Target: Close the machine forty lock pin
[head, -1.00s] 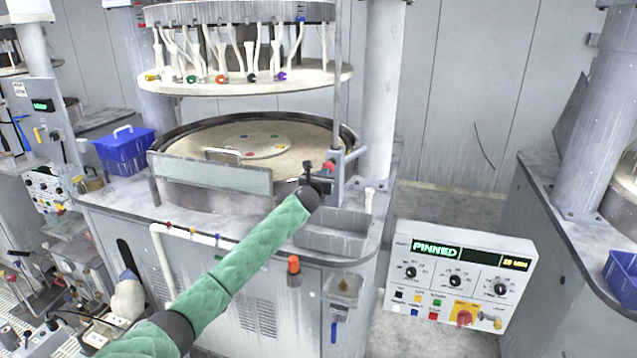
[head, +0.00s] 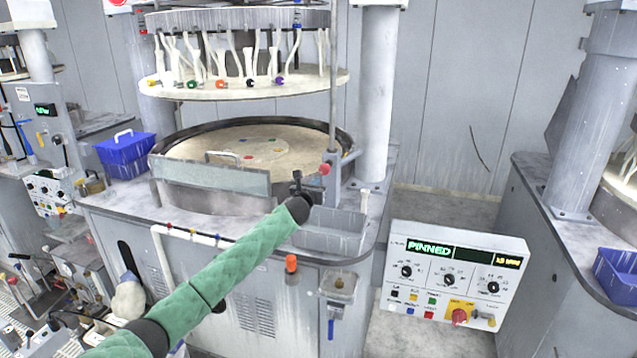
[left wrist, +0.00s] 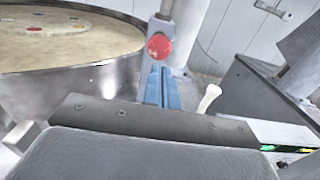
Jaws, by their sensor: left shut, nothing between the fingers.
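The lock pin shows as a red round knob (head: 324,169) on a grey upright bracket at the front right of the round platen basin. The knob also shows in the left wrist view (left wrist: 158,46), just beyond my fingers. My left gripper (head: 297,178) is shut and empty, a little left of and below the knob in the head view, apart from it. Its blue fingers (left wrist: 160,86) point toward the knob in the left wrist view. The control panel (head: 453,278) at the front right reads PINNED in green. The pin's shaft is not clearly visible. My right gripper is not in view.
A thin vertical rod (head: 333,80) rises by the bracket. A grey tray (head: 330,240) sits on the ledge below my gripper. A clear splash guard (head: 212,179) stands at the basin front, and a blue bin (head: 125,154) is at left.

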